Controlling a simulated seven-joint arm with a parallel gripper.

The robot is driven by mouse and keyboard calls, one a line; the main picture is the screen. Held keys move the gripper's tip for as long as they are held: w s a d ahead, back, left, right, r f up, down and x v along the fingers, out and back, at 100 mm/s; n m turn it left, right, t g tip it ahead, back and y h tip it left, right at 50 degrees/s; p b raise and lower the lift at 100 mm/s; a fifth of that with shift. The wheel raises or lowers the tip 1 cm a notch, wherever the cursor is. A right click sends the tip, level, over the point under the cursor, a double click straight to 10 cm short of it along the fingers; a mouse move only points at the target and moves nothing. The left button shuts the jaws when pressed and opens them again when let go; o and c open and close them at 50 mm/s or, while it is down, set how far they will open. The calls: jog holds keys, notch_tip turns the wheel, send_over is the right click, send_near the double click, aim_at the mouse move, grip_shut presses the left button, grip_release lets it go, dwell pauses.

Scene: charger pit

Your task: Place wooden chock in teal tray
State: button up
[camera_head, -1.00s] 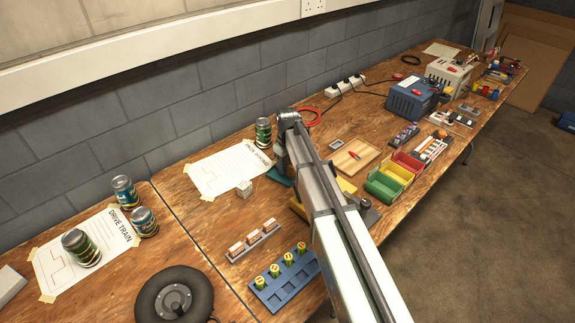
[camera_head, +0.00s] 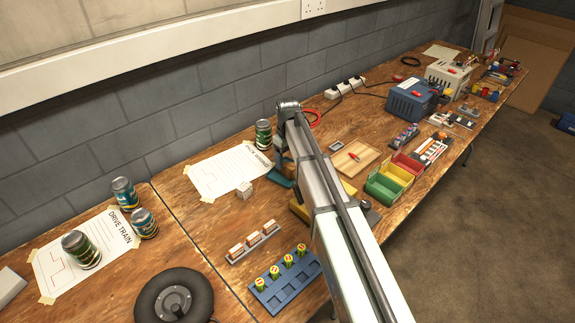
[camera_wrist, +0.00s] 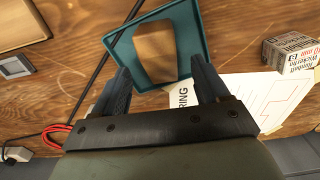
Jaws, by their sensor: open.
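The teal tray (camera_wrist: 199,38) is at the top middle of the wrist view. The brown wooden chock (camera_wrist: 155,48) lies inside its walls, with part of the tray floor bare around it. My gripper (camera_wrist: 159,66) is open, its two dark fingers apart on either side of the chock's near end. No finger visibly touches the chock. In the head view a small part of the teal tray (camera_head: 280,178) shows to the left of my arm; the chock and my fingertips are hidden there.
In the wrist view a small printed box (camera_wrist: 290,48) and a paper sheet (camera_wrist: 270,98) lie right of the tray. A dark cable (camera_wrist: 105,60) runs past its left. In the head view a can (camera_head: 263,134) stands near the wall; coloured bins (camera_head: 383,190) lie right of my arm.

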aim_at(288, 164)
notch_tip(288, 164, up, 8)
dwell(0.4)
